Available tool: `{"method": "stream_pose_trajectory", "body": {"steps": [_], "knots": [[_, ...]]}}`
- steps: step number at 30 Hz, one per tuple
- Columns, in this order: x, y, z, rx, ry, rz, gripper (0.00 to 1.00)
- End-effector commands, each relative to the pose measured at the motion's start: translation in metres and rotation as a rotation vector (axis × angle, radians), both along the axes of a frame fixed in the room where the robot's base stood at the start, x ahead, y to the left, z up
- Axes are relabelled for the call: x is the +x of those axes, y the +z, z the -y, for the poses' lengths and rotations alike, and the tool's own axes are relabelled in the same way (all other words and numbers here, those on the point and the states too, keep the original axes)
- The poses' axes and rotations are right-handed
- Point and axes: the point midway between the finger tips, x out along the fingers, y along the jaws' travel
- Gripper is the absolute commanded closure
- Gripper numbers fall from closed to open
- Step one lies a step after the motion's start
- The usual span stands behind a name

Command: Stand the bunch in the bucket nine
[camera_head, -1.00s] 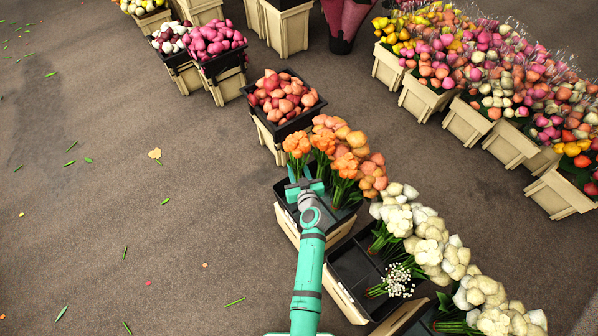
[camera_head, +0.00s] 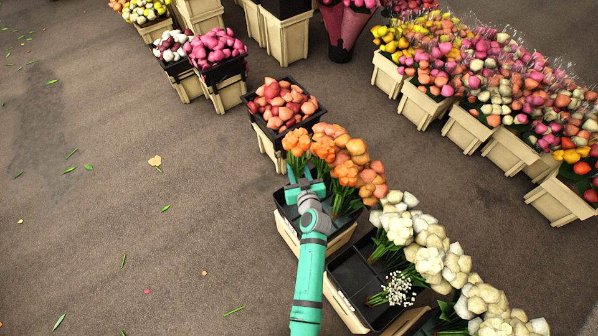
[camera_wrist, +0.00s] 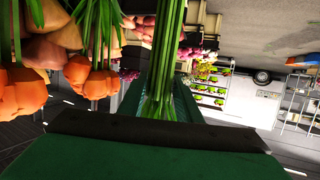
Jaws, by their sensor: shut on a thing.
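My gripper (camera_head: 303,181) is shut on the green stems of a bunch. In the wrist view the stems (camera_wrist: 163,70) run upright between the jaws, and their flower heads are out of that view. In the head view the leftmost orange bunch (camera_head: 297,141) stands just above the jaws and appears to be the held one. I see no number marking bucket nine.
A black divided bucket (camera_head: 352,275) with white flowers (camera_head: 428,262) adjoins at lower right. A bucket of coral-red blooms (camera_head: 283,101) stands behind. Orange blooms (camera_wrist: 20,95) hang close beside the jaws in the wrist view. The floor at left is clear but for scattered leaves.

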Motion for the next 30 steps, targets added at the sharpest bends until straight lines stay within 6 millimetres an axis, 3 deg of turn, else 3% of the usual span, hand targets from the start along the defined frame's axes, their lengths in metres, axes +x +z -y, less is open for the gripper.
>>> {"method": "stream_pose_trajectory", "body": {"steps": [15, 30], "knots": [[0.0, 0.053, 0.0, 0.0, 0.0, 0.002, 1.0], [0.0, 0.057, 0.0, 0.0, 0.0, 0.001, 1.0]]}}
